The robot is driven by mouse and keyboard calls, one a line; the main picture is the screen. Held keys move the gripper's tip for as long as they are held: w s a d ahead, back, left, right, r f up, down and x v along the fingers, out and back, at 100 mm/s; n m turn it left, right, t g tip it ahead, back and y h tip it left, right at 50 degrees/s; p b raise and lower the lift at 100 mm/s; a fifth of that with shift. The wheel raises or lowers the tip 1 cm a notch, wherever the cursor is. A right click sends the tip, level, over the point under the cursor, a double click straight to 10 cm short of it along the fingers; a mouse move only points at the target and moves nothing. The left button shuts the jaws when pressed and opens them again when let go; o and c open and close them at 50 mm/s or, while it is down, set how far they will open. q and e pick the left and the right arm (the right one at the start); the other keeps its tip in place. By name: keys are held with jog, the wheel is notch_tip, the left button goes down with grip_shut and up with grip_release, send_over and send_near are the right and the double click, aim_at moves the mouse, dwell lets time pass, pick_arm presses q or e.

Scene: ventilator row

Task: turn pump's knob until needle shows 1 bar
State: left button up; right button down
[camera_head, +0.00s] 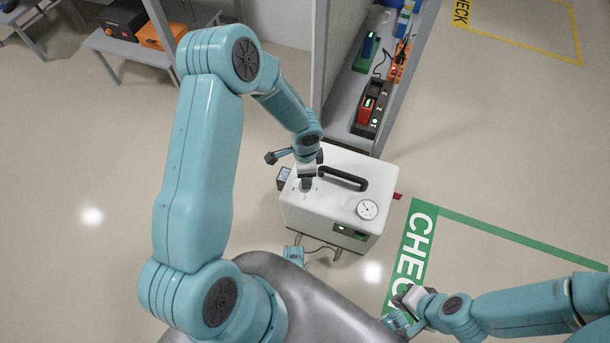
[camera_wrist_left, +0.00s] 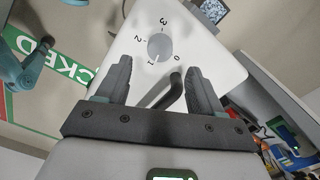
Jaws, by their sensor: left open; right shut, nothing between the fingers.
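The pump (camera_head: 330,205) is a white box with a black handle (camera_head: 342,179) on top. Its round white gauge (camera_head: 367,210) shows a dark needle, too small to read. In the left wrist view the grey knob (camera_wrist_left: 160,46) sits on the white top among the marks 0 to 3, its pale line pointing near 1. My left gripper (camera_head: 306,178) is over the knob's end of the pump. In its wrist view the open fingers (camera_wrist_left: 160,70) are apart, with the knob beyond their tips and nothing between them. My right gripper (camera_head: 402,308) is shut and empty at the lower right.
A shelf (camera_head: 352,110) behind the pump holds a charger (camera_head: 371,108) and other devices. A grey table (camera_head: 135,40) with an orange box (camera_head: 163,36) stands at the upper left. A green floor marking (camera_head: 412,245) lies right of the pump, with open floor around it.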

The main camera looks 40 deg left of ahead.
pick_arm(q)
notch_tip(320, 180, up, 10)
jog(key=p, duration=0.3)
jog(key=shift+f, duration=0.2)
jog(key=s+d+f+n+h, duration=0.2)
jog(key=s+d+f+n, duration=0.2)
jog(key=s+d+n, duration=0.3)
jog(key=s+d+f+n+h, duration=0.2)
jog(key=s+d+f+n, duration=0.2)
jog(key=s+d, duration=0.4)
notch_tip(320, 180, up, 22)
jog(key=p, duration=2.1)
jog(key=shift+w+n+p, duration=0.15)
jog(key=shift+n+p, duration=0.15)
jog(key=shift+n, duration=0.1)
jog(key=shift+a, duration=0.1)
